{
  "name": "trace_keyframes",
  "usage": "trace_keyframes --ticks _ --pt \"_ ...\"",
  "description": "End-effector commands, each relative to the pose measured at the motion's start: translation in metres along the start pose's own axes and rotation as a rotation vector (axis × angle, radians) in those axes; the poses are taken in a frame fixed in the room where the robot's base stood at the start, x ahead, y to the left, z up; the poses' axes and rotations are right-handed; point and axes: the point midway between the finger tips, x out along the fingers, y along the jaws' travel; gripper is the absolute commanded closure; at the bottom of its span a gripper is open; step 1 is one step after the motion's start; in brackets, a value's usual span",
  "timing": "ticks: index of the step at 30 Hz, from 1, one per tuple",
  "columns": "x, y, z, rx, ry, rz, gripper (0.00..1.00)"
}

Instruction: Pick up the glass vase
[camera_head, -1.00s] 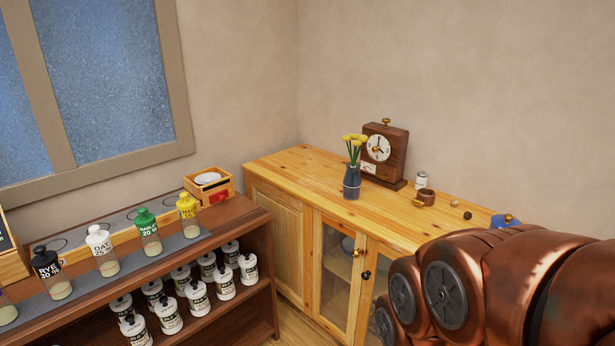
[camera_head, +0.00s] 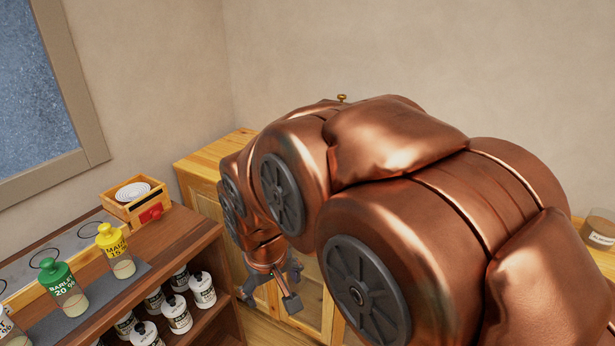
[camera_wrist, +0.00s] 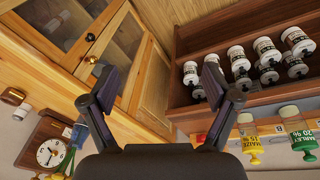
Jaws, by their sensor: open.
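The vase (camera_wrist: 78,133), dark blue-grey with green stems and yellow flowers, shows in the wrist view at the lower left, partly covered by my left finger. It stands on the wooden cabinet (camera_wrist: 30,78) beside the clock (camera_wrist: 46,151), and the picture is turned upside down. In the head view my arm hides the vase. My gripper (camera_head: 270,294) is open and empty, in front of the cabinet doors and pointing down. Its spread fingers also show in the wrist view (camera_wrist: 159,83), with the vase off to the left of the space between them.
A shelf rack (camera_head: 185,245) on the left holds several labelled bottles on top and white jars below. A wooden box (camera_head: 137,205) with white discs sits at its back corner. A labelled jar (camera_head: 598,232) stands at the right. A window (camera_head: 35,100) is at the far left.

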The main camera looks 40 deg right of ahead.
Motion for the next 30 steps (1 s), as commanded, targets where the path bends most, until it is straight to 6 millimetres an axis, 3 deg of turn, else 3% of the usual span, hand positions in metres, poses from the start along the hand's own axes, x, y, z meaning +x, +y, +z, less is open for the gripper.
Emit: trace_keyframes --ticks 1,6,15,24,30 --pt "0.010 0.014 -0.025 0.029 0.046 0.022 0.08" --pt "0.029 0.065 -0.110 0.105 0.240 0.088 0.08" --pt "0.059 0.164 -0.230 0.175 0.566 0.166 0.08" --pt "0.088 0.254 -0.307 0.187 0.876 0.169 0.08" --pt "0.107 0.301 -0.332 0.182 1.074 0.120 0.08"
